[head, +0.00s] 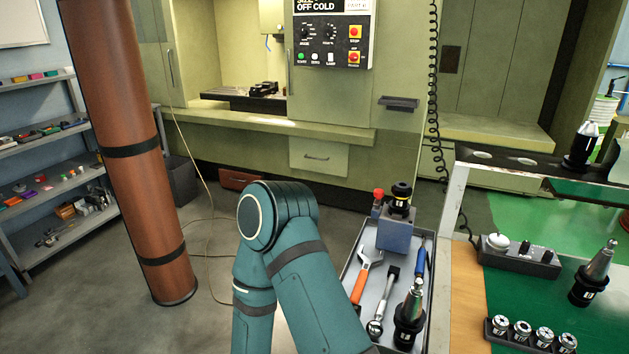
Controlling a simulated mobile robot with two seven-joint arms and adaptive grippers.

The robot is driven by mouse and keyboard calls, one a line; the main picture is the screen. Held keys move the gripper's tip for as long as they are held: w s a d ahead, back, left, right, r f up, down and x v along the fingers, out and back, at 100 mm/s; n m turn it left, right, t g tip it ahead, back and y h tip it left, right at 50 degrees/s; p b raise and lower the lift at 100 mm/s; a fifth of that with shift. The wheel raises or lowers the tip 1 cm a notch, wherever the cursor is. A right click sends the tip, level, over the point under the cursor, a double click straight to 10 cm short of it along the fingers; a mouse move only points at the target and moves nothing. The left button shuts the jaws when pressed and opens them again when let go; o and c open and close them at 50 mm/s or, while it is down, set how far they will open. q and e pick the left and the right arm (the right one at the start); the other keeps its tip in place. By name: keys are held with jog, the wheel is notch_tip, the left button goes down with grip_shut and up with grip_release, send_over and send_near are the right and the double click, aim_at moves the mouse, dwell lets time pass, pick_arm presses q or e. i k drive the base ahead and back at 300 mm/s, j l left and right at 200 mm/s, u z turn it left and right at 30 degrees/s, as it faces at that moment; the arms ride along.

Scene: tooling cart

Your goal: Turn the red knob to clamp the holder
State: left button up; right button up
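The red knob (378,194) stands up at the left side of a blue-grey clamping block (396,238) on the tooling cart. A black holder with a yellow ring (401,192) sits upright in the top of the block. I cannot tell from this view whether it is clamped. One of my teal arms fills the lower middle of the head view, left of the cart, with its bent joint up. Neither of my grippers shows in the head view.
The cart tray (347,272) also holds an orange-handled wrench (363,277), a ratchet (384,300), a blue-handled tool (421,259) and a tapered holder (409,317). A bench with several collets (522,328) stands at right. A brown column (130,150) rises at left.

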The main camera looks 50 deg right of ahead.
aim_at(379, 194)
jog(key=i+j+z, duration=0.1)
jog(key=i, duration=0.6)
jog(key=i+j+z, duration=0.15)
jog(key=i, duration=0.55)
jog(key=i+z, duration=0.25)
jog(key=z, duration=0.15)
jog(key=i+j+z, duration=0.1)
jog(key=z, duration=0.3)
jog(key=i+j+z, duration=0.2)
jog(key=z, duration=0.6)
jog(key=i+j+z, duration=0.1)
jog(key=z, duration=0.3)
jog(key=i+j+z, duration=0.1)
jog(key=z, duration=0.7)
jog(key=j, duration=0.05)
